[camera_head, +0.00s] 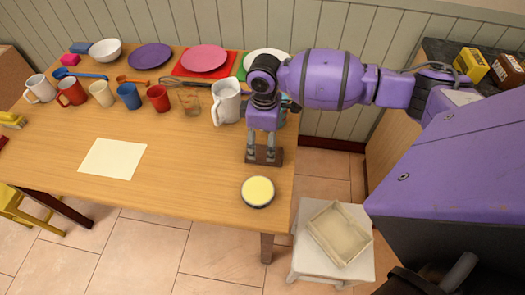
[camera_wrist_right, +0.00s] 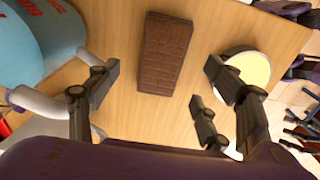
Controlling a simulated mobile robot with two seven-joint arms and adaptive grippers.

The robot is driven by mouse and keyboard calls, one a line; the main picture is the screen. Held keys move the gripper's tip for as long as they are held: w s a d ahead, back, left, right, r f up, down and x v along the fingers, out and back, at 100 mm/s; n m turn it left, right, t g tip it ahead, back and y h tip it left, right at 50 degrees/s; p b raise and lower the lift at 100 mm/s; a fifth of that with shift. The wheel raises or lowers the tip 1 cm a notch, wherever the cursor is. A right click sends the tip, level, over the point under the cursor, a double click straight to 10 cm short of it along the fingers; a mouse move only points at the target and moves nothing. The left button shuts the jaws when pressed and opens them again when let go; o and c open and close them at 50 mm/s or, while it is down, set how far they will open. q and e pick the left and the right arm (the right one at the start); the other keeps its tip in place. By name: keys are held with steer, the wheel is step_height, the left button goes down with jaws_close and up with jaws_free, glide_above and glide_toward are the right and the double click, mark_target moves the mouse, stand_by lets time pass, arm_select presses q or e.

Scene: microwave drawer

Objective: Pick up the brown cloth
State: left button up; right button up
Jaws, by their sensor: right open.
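The brown cloth (camera_head: 262,157) lies flat on the wooden table near its right edge. In the right wrist view the cloth (camera_wrist_right: 166,53) is a dark brown rectangle with a grid-like surface, ahead of my fingers. My right gripper (camera_head: 261,148) points down over the cloth, with its fingers hiding part of it. In the wrist view the right gripper (camera_wrist_right: 160,88) has its fingers spread wide and nothing between them. I cannot tell whether the fingertips touch the cloth. My left gripper is not in view.
A round tin with a yellow top (camera_head: 258,191) stands in front of the cloth. A white pitcher (camera_head: 226,103) stands left of my gripper, with cups, plates and a whisk beyond. A pale sheet (camera_head: 113,159) lies left. A stool (camera_head: 306,266) holding a tray (camera_head: 340,232) stands right.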

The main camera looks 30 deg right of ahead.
mark_target(265, 152)
steer(key=shift+s+f, duration=0.2)
steer(key=shift+f, duration=0.55)
step_height(265, 152, down, 4)
steer(key=c, duration=1.1)
